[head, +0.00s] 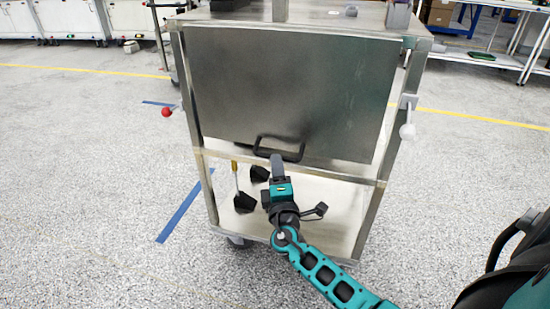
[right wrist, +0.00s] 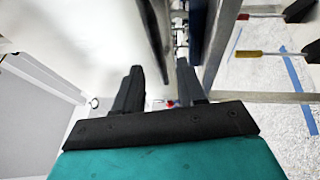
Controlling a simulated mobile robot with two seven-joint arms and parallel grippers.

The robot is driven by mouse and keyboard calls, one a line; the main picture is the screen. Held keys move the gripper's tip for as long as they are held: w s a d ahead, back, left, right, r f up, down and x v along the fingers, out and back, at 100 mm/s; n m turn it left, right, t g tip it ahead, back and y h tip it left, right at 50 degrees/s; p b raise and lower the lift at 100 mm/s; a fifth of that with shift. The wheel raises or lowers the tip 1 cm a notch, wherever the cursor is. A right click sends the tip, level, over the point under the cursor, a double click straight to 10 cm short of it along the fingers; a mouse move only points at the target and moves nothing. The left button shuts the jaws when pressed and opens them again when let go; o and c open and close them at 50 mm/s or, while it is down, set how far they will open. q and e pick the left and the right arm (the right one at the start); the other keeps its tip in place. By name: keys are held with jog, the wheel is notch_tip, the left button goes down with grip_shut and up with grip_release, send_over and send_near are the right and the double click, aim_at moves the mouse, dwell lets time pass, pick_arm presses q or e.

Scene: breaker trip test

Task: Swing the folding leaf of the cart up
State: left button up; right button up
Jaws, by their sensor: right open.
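The cart (head: 375,214) stands in front of me. Its folding leaf (head: 290,90), a flat grey metal panel, hangs down over the near side. A black bar handle (head: 290,155) is fixed near the leaf's lower edge. My right gripper (head: 277,160) is at the handle, just in front of the leaf, and overlaps part of it in the head view. In the right wrist view its two black fingers (right wrist: 160,80) are apart with nothing clearly held between them. I cannot tell whether they touch the handle. My left gripper is not in view.
Speckled floor around the cart is mostly clear.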

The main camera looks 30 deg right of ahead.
jog(key=shift+x, duration=2.35)
grip_shut()
